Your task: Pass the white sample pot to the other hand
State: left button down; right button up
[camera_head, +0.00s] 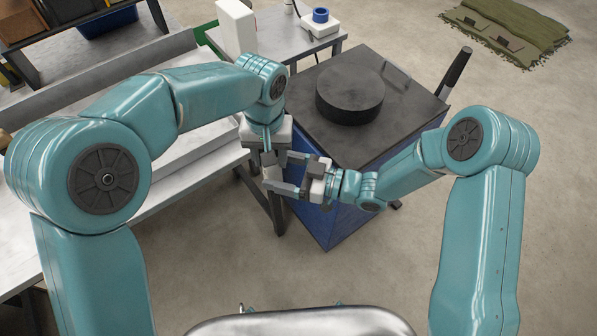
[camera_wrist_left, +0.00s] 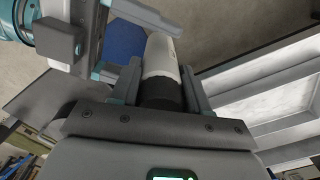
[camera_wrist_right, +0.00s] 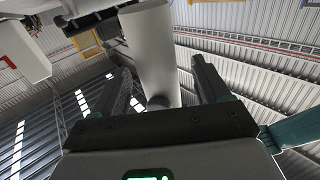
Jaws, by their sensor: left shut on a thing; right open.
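The white sample pot (camera_wrist_left: 162,58) is a white cylinder with a dark end, held between the fingers of my left gripper (camera_wrist_left: 162,85) in the left wrist view. My left gripper (camera_head: 268,160) points down in the head view and is shut on the pot. My right gripper (camera_head: 286,173) comes in from the right with its fingers open beside the left one. In the right wrist view the pot (camera_wrist_right: 152,50) stands between the spread fingers of my right gripper (camera_wrist_right: 165,85), with a gap showing at the right finger. In the head view the grippers largely hide the pot.
A blue cabinet (camera_head: 325,215) with a dark top carries a black round disc (camera_head: 350,93), just behind the grippers. A metal bench (camera_head: 60,235) runs along the left. A small table (camera_head: 285,40) at the back holds a blue-and-white item (camera_head: 320,20).

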jog(key=shift+w+a, duration=0.1)
jog(key=shift+a, duration=0.15)
jog(key=c, duration=1.2)
pick_arm(q)
jog(key=shift+c, duration=2.4)
grip_release()
jog(key=shift+r, duration=0.15)
